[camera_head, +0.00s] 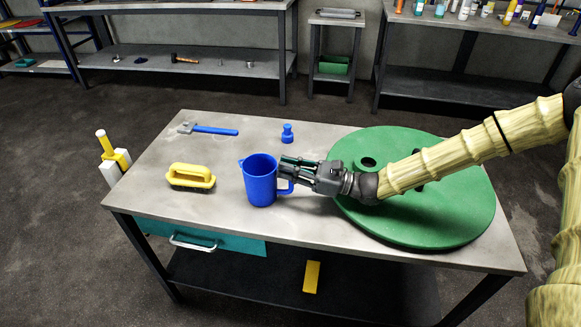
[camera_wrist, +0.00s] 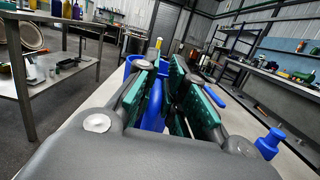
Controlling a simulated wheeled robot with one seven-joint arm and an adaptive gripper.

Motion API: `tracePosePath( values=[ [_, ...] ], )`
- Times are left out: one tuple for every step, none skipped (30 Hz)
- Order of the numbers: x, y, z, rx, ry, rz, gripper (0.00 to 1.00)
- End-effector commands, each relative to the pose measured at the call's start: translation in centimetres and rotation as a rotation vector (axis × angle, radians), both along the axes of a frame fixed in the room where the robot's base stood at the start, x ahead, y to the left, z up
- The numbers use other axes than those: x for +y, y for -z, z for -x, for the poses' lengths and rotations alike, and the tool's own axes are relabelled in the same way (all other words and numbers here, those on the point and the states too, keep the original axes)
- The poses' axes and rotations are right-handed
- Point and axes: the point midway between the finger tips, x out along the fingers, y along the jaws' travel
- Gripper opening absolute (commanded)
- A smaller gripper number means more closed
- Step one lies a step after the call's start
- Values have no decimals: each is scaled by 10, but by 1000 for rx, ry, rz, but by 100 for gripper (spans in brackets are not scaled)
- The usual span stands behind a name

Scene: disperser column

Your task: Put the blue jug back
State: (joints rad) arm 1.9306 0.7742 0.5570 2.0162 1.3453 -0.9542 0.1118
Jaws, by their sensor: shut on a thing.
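The blue jug (camera_head: 259,180) stands upright at the middle of the workbench (camera_head: 225,225), its handle towards the right. My gripper (camera_head: 288,172) reaches in from the right and is shut on the jug's handle. In the wrist view the blue handle (camera_wrist: 153,105) lies between the two green-padded fingers, with the jug's rim (camera_wrist: 133,64) partly hidden behind them. From the head view I cannot tell whether the jug's base is lifted off the bench.
Further benches and a stool (camera_head: 333,50) stand behind.

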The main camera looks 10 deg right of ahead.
Motion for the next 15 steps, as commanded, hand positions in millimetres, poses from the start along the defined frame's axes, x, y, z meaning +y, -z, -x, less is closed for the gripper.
tracePosePath(
  values=[
    [0,-1,0,0,0,-1,0],
    [0,-1,0,0,0,-1,0],
    [0,-1,0,0,0,-1,0],
    [0,0,0,0,0,-1,0],
    [0,0,0,0,0,-1,0],
    [0,2,0,0,0,-1,0],
    [0,2,0,0,0,-1,0],
    [0,3,0,0,0,-1,0],
    [0,3,0,0,0,-1,15],
    [0,2,0,0,0,0,21],
    [0,2,0,0,0,0,26],
    [0,2,0,0,0,0,33],
    [0,2,0,0,0,0,33],
    [0,2,0,0,0,0,33],
    [0,2,0,0,0,0,33]
  ],
)
